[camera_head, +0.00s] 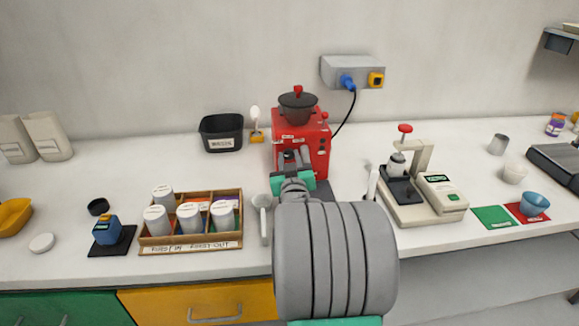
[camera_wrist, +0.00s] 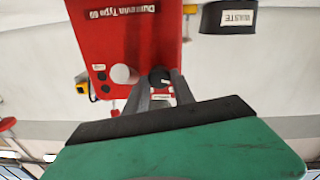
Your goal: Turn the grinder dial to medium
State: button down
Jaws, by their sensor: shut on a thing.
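The grinder (camera_head: 317,152) is a red box with a dark hopper (camera_head: 298,103) and red knob on top, at the back middle of the counter. In the wrist view, where it appears upside down, its red front (camera_wrist: 120,35) fills the upper middle. A round black dial (camera_wrist: 159,74) sits on that front beside a pale round part (camera_wrist: 123,74). My gripper (camera_wrist: 161,79) is at the grinder's front, its two grey fingers shut on the black dial. The dial's pointer and setting marks cannot be made out. In the head view my gripper (camera_head: 292,162) partly covers the front.
A wooden rack of white-lidded jars (camera_head: 191,243) stands left of my arm. A black waste bin (camera_head: 221,132) is behind it. A cream press with a scale (camera_head: 420,190) stands right. A cable runs from the grinder to the wall socket box (camera_head: 340,67).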

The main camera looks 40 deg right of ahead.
jog(key=n+b, duration=0.3)
jog(key=b, duration=0.1)
jog(key=f+n+b, duration=0.1)
jog(key=n+b, duration=0.2)
jog(key=b, duration=0.2)
jog(key=n+b, duration=0.1)
jog(key=b, duration=0.1)
jog(key=n+b, duration=0.2)
jog(key=shift+r, duration=0.25)
jog(key=shift+r+n, duration=0.1)
jog(key=shift+n, duration=0.2)
jog(key=c, duration=1.3)
grip_release()
jog(key=shift+c, duration=0.2)
jog(key=v, duration=0.8)
